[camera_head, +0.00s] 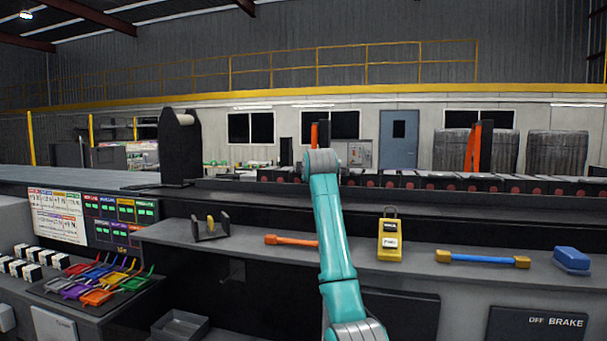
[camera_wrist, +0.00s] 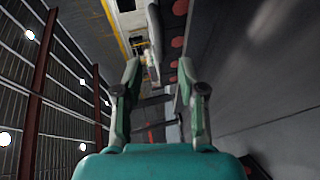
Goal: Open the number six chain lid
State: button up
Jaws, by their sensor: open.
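I cannot make out a lid marked six in either view. A long conveyor (camera_head: 400,183) with a row of red round marks along its side runs across the back of the head view. The same red marks on the conveyor show at the top of the wrist view (camera_wrist: 177,42). My gripper (camera_wrist: 159,68) shows in the wrist view with its two fingers apart and nothing between them. In the head view my teal arm rises in front of the conveyor, and my gripper is hidden.
The grey shelf (camera_head: 405,275) holds an orange-handled tool (camera_head: 290,240), a yellow padlock-like device (camera_head: 390,238), a blue bar with yellow ends (camera_head: 482,259) and a blue block (camera_head: 571,259). A control panel (camera_head: 130,212) and several coloured tags (camera_head: 97,280) are at left. A dark stand (camera_head: 180,150) rises behind.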

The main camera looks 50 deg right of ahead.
jog(key=shift+x, duration=4.2)
jog(key=shift+r, duration=0.1)
grip_shut()
